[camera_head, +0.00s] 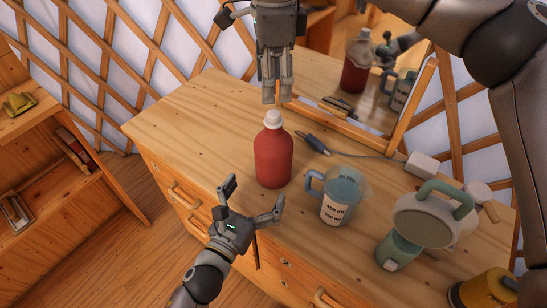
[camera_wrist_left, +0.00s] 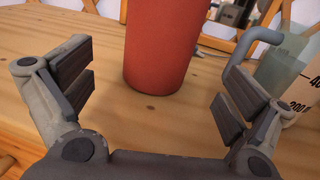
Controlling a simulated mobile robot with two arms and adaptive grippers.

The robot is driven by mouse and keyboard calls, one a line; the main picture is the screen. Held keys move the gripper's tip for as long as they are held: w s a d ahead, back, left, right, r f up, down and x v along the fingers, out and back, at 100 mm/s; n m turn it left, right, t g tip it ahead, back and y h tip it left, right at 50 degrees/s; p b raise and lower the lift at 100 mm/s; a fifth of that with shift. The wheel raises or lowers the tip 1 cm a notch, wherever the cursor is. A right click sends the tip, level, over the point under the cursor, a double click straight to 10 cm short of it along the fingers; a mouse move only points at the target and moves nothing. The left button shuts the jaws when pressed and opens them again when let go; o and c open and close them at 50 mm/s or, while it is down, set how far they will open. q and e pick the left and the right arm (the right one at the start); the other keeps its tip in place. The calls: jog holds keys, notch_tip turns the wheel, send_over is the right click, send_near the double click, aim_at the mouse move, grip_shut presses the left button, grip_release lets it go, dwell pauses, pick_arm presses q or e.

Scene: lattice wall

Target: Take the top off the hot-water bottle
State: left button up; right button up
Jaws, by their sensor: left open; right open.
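The red hot-water bottle (camera_head: 273,160) stands upright on the wooden dresser, with its white top (camera_head: 273,119) on. My left gripper (camera_head: 254,196) is open and empty at the near side of the bottle, low down. In the left wrist view the lower body of the bottle (camera_wrist_left: 160,45) stands beyond and between the open fingers (camera_wrist_left: 155,88), apart from them. My right gripper (camera_head: 277,97) points down from above, its fingers just above and behind the white top in the picture. It is open, though its fingers look close together. Whether it touches the top is hard to tell.
A measuring jug (camera_head: 341,196) with a blue handle stands right of the bottle. A green-and-grey kettle (camera_head: 424,215) and a yellow container (camera_head: 488,290) are farther right. A dark device with a cord (camera_head: 314,144) lies behind the bottle, near the mirror (camera_head: 380,85). The dresser's left side (camera_head: 190,120) is clear.

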aim_at(273, 163)
pick_arm(q)
jog(key=x, duration=0.9)
pick_arm(e)
jog(key=shift+w, duration=0.1)
